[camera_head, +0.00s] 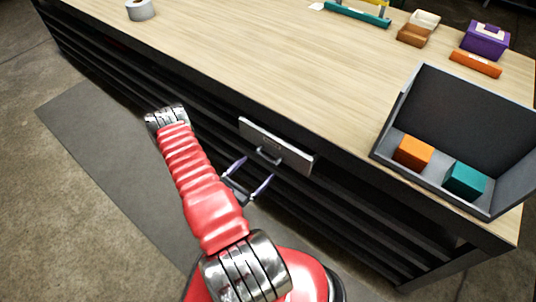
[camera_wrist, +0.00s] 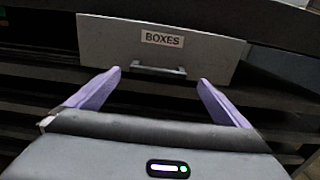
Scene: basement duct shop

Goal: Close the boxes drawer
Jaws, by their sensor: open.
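The boxes drawer (camera_head: 283,150) has a light grey front under the bench top, with a dark bar handle (camera_head: 268,157). In the wrist view the drawer front (camera_wrist: 110,40) carries a white BOXES label (camera_wrist: 162,39), and its handle (camera_wrist: 158,70) sits below the label. I cannot tell how far the drawer stands out of the bench. My gripper (camera_head: 253,177) is open, its two purple fingers pointing at the drawer front. In the wrist view my gripper (camera_wrist: 158,78) has its fingertips on either side of the handle, with nothing held between them.
The wooden bench top (camera_head: 270,60) is above the drawer. A grey open bin (camera_head: 455,110) at its right end holds an orange block (camera_head: 413,151) and a teal block (camera_head: 465,180). Dark slatted shelves run below. A grey mat (camera_head: 95,130) covers the floor at left.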

